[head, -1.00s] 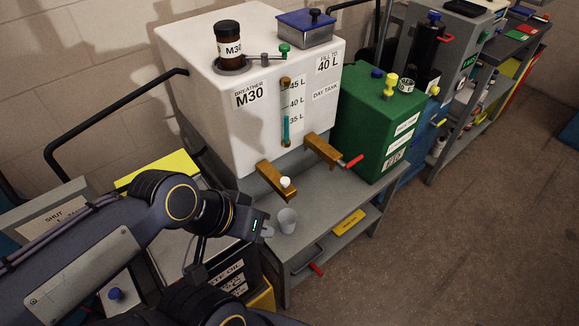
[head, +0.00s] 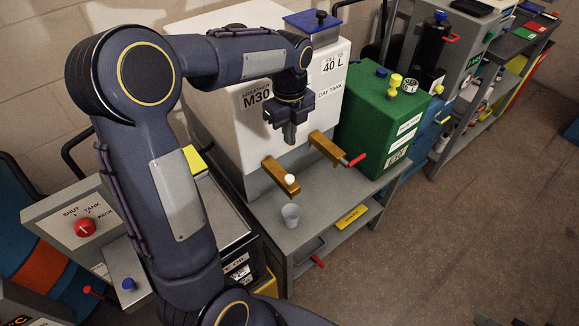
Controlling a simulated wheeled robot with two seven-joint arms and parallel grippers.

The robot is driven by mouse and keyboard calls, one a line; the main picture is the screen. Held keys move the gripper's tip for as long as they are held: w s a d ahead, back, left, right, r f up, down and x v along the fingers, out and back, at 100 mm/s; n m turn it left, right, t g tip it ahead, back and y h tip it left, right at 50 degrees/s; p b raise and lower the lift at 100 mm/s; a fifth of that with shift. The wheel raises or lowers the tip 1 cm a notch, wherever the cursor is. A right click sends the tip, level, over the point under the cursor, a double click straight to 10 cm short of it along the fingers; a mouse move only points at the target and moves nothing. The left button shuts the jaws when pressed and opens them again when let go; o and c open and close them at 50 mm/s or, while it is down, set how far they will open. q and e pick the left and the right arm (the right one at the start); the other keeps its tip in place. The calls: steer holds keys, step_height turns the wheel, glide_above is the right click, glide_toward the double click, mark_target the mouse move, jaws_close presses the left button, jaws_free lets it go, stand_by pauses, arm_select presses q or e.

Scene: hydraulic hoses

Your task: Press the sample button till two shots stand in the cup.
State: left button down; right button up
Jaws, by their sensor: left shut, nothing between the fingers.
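The sample button (head: 290,179) is a white knob on top of a brass block (head: 277,171) that sticks out of the front of the white day tank (head: 227,137). The cup (head: 291,215) is small and grey and stands upright on the grey bench below the button. Its fill cannot be made out. My left gripper (head: 289,138) points down in front of the tank, above and apart from the button. Its fingers are together with nothing between them. My right gripper is not in view.
A second brass outlet (head: 327,148) with a red lever (head: 357,159) is right of the button. A green container (head: 376,125) stands beside the tank. A red selector knob (head: 85,227) is at left.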

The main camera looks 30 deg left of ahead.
mark_target(289, 177)
arm_select(q)
steer(key=shift+f, duration=0.1)
step_height(289, 177, down, 14)
steer(key=shift+r+p, duration=0.1)
steer(key=shift+p, duration=0.3)
stand_by(0.3)
